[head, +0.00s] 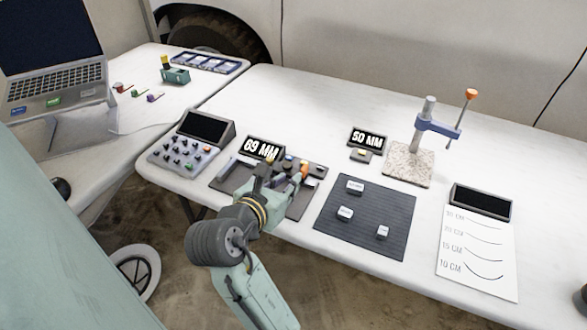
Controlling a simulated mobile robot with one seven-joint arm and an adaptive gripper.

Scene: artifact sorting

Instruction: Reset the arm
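My arm reaches up from the bottom of the head view. My gripper (284,176) is over the front of a dark measuring tray (226,180) on the near edge of the white table. The tray has a display reading 69 MM (262,149). Small orange and dark parts around the fingertips blend with the tray, so I cannot tell whether the gripper is open, shut or holding something. My wrist and gripper hide part of the tray.
A marked sheet (478,258) lies far right. A button console (185,150) is left. The table's back middle is clear.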

